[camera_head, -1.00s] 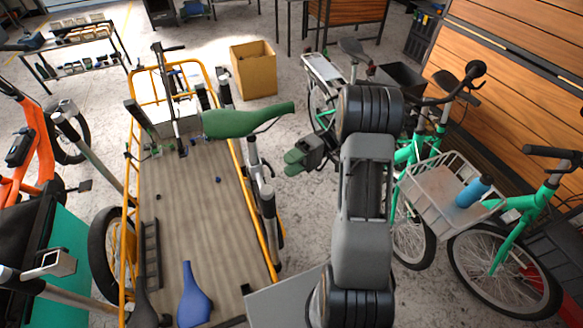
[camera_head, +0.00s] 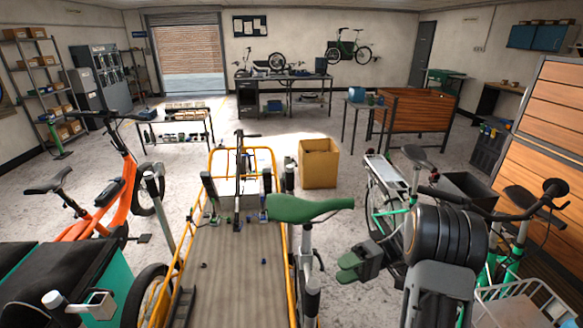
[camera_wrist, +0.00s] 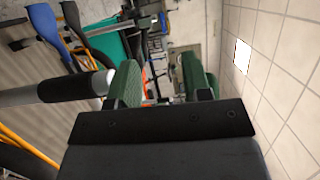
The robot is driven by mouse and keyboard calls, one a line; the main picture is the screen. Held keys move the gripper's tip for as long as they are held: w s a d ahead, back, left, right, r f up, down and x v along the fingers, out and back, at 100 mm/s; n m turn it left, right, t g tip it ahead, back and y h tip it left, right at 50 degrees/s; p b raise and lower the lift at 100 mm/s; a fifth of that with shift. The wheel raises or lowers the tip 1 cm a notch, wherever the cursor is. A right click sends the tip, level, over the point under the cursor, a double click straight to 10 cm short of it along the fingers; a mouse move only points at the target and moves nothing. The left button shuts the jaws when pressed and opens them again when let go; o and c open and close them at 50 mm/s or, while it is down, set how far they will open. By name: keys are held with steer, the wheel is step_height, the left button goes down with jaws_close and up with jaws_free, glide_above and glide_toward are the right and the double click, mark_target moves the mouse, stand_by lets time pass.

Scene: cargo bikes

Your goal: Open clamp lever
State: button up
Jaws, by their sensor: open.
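A green saddle (camera_head: 308,207) sits on a light post (camera_head: 305,248) at the right side of the yellow cargo bike in the head view. My gripper (camera_head: 356,265) has green fingers and is right of this post and below the saddle in the picture. In the wrist view my gripper (camera_wrist: 161,85) is open, with a clear gap and nothing between its fingers. A light tube with a black collar (camera_wrist: 78,87) lies left of the left finger there, apart from or close to it; I cannot tell which. I cannot make out the clamp lever clearly in either view.
The yellow cargo bike's bed (camera_head: 230,262) is in the lower middle. An orange bike (camera_head: 112,190) stands at left, green bikes at right with a wire basket (camera_head: 520,305). A cardboard box (camera_head: 319,163) is behind. Open floor lies beyond it.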

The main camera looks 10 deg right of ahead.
steer(key=s+f+m+t+h, duration=0.1)
steer(key=s+f+m+h, duration=0.5)
steer(key=h, duration=0.6)
steer(key=s+a+r+n+t+h, duration=0.1)
steer(key=s+r+t+h, duration=0.1)
steer(key=r+t, duration=0.2)
steer(key=s+a+r+n+t+h, duration=0.1)
steer(key=s+r+n+t+h, duration=0.1)
steer(key=r, duration=0.6)
steer(key=shift+s+a+r+t+h, duration=0.2)
steer(key=shift+r+t+h, duration=0.15)
steer(key=shift+t+h, duration=0.55)
